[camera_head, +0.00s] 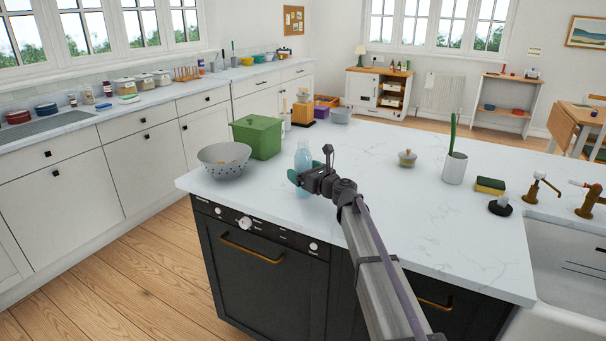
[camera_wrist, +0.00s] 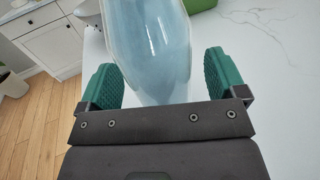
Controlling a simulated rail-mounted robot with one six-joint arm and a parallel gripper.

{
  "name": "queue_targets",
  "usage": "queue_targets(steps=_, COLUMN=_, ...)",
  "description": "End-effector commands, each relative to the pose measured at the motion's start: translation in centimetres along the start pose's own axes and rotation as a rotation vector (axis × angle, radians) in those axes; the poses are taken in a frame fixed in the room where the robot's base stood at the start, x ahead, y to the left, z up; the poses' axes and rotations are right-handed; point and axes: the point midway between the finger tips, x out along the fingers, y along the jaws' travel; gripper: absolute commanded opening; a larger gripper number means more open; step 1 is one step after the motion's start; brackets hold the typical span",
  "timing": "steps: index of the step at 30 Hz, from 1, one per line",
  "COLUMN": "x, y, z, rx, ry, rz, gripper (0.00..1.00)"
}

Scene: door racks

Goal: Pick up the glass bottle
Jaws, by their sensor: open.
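The glass bottle (camera_head: 303,158) is pale blue and see-through, and stands upright on the white marble island near its front left edge. My gripper (camera_head: 306,174) is at the bottle, with a green finger showing beside it. In the wrist view the bottle (camera_wrist: 150,45) fills the space between the two green fingers of my gripper (camera_wrist: 162,78). The fingers are open, one on each side of the bottle. A gap shows on the right, and the left finger is close to the glass. The bottle's top is cut off in the wrist view.
A grey colander (camera_head: 224,161) and a green lidded box (camera_head: 257,136) stand left of the bottle. A small lidded pot (camera_head: 407,158), a white cup (camera_head: 454,168) and a sponge (camera_head: 490,185) are to the right.

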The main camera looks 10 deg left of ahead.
Motion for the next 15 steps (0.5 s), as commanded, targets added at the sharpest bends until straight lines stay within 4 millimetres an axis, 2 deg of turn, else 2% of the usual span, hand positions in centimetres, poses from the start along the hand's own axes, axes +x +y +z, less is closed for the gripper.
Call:
queue_targets(steps=2, x=0.77, y=-0.04, z=0.02, rx=0.0, ry=0.0, rz=0.001, gripper=0.9)
queue_targets(steps=7, x=0.66, y=0.03, z=0.02, rx=0.0, ry=0.0, rz=0.0, gripper=0.9)
queue_targets(steps=15, x=0.63, y=0.02, z=0.01, rx=0.0, ry=0.0, rz=0.0, gripper=0.64)
